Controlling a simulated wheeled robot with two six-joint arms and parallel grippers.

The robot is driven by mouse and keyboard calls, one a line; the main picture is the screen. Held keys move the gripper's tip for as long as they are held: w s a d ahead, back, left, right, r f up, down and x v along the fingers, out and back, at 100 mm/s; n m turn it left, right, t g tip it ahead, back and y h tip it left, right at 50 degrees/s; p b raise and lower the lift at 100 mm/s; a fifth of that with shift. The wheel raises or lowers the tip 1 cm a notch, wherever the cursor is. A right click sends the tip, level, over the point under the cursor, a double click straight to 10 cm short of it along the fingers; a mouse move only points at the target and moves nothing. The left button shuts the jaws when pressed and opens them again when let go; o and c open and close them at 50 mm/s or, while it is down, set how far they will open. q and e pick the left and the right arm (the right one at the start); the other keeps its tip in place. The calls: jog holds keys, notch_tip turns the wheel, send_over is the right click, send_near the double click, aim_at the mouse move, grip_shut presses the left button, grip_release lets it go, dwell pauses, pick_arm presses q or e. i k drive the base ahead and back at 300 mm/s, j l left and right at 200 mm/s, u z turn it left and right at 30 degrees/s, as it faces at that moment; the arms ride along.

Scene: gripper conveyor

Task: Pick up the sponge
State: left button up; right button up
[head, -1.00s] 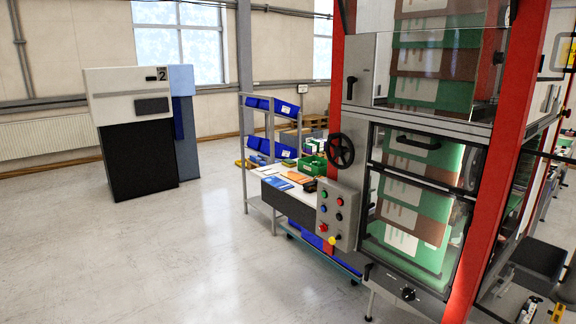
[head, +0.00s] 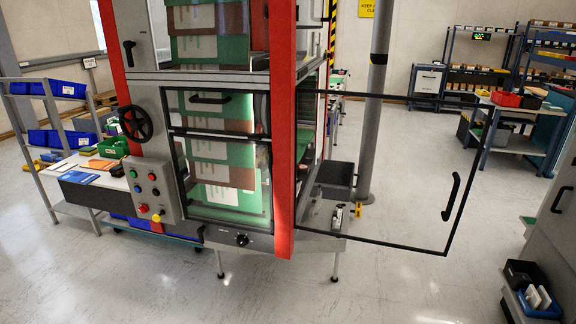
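I cannot make out a sponge for certain. A flat orange item (head: 101,164) lies on the side table at the left of the head view, beside a blue flat item (head: 80,179). It is too small to tell what it is. Neither of my grippers is in view.
A machine with red posts (head: 283,150) stands in front, with a handwheel (head: 136,123) and a button panel (head: 151,191). Its clear door (head: 395,170) is swung open to the right. Blue bins (head: 57,87) are at left, workbenches (head: 535,110) at far right. Floor in front is clear.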

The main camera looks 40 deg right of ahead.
aim_at(88, 150)
jog(key=i, duration=0.35)
jog(key=i+u, duration=0.25)
jog(key=i, duration=0.4)
jog(key=i+u, duration=0.3)
jog(key=i, duration=0.4)
jog(key=i+l+u, duration=0.25)
jog(key=i, duration=0.4)
jog(key=i+z, duration=0.25)
jog(key=i, duration=0.25)
jog(key=i+j+z, duration=0.25)
jog(key=i, duration=0.2)
